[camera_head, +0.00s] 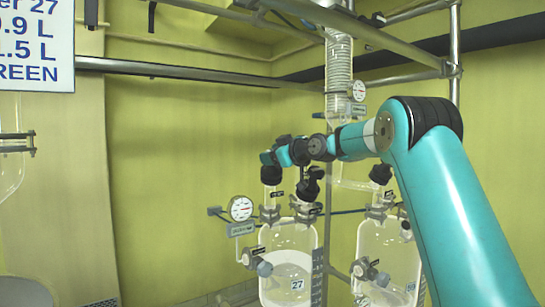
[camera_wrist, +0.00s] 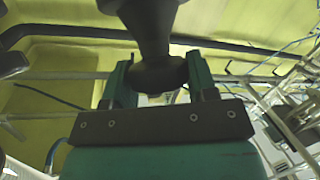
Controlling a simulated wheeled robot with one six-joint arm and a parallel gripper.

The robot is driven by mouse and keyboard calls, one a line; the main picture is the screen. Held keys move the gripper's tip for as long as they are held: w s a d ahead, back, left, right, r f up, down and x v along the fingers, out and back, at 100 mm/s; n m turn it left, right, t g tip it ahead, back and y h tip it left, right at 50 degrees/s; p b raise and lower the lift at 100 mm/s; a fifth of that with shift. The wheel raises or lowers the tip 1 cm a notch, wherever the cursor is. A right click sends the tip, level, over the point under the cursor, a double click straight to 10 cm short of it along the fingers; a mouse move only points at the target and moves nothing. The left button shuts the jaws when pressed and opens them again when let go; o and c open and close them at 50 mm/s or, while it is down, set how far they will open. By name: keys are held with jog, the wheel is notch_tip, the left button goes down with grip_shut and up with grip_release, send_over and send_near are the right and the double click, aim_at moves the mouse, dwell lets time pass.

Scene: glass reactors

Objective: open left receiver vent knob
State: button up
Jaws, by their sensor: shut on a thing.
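The left receiver (camera_head: 289,271) is a clear glass vessel with the number 27 and pale contents, low in the middle of the head view. A dark knob (camera_head: 271,175) stands on its upper left neck, and I take it for the vent knob. My gripper (camera_head: 270,158) is at this knob, with my arm reaching in from the right. In the wrist view, the teal fingers of my gripper (camera_wrist: 159,82) are on both sides of a dark round knob (camera_wrist: 158,70) and shut on it. How far the knob is turned cannot be told.
Another dark knob (camera_head: 309,187) stands close to the right on the same receiver. A pressure gauge (camera_head: 241,208) is at its left. A second glass receiver (camera_head: 388,257) stands at the right, partly behind my arm. Metal rails (camera_head: 180,69) cross above.

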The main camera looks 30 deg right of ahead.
jog(key=shift+n+g+y+p, duration=0.75)
jog(key=shift+n+y, duration=0.25)
jog(key=shift+n, duration=0.4)
jog(key=shift+g, duration=0.25)
jog(key=o, duration=0.9)
jog(key=shift+s+d+b, duration=0.2)
jog(key=shift+s+b, duration=0.1)
jog(key=shift+b, duration=0.05)
jog(key=b+v, duration=0.5)
jog(key=v, duration=1.1)
jog(key=shift+s+d, duration=0.2)
